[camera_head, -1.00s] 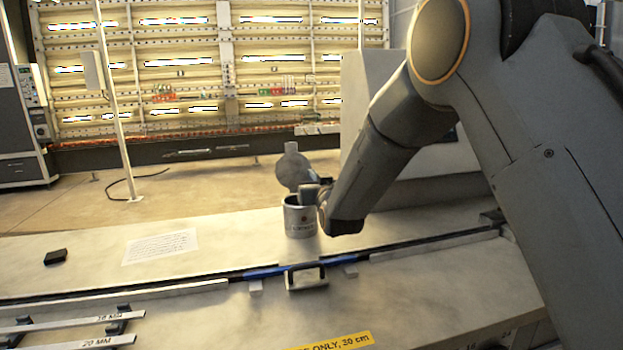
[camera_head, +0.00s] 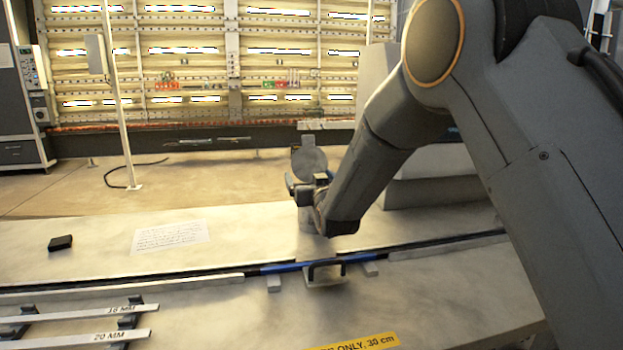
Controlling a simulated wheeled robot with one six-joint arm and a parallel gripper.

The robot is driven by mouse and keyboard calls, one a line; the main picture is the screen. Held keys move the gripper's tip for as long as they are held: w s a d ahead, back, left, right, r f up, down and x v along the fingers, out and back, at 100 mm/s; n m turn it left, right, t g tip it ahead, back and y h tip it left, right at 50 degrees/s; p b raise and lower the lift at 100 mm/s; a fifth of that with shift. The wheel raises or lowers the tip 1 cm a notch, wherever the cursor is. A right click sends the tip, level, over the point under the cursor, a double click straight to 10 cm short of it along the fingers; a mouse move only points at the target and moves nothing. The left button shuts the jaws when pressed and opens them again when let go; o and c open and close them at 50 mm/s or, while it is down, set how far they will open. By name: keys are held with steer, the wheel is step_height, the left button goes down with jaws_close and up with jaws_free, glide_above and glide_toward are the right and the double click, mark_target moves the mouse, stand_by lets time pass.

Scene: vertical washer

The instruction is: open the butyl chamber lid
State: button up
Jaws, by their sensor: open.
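A small grey metal pot, apparently the butyl chamber (camera_head: 306,222), stands on the pale bench near the middle of the head view. A round grey disc with a tab, apparently its lid (camera_head: 309,158), stands raised behind the pot's top. My gripper (camera_head: 304,188) is open at the pot's top, just below and in front of the disc. I cannot tell whether the fingers touch the disc or the pot.
A black handle (camera_head: 327,268) stands by the blue-and-black rail in front of the pot. A paper sheet (camera_head: 170,236) and a small black block (camera_head: 60,243) lie to the left. A grey housing stands behind my arm. The bench left of the pot is mostly clear.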

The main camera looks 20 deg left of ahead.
steer(key=d+b+v, duration=0.1)
steer(key=v, duration=0.7)
steer(key=shift+w+d+r, duration=0.2)
steer(key=shift+r, duration=0.05)
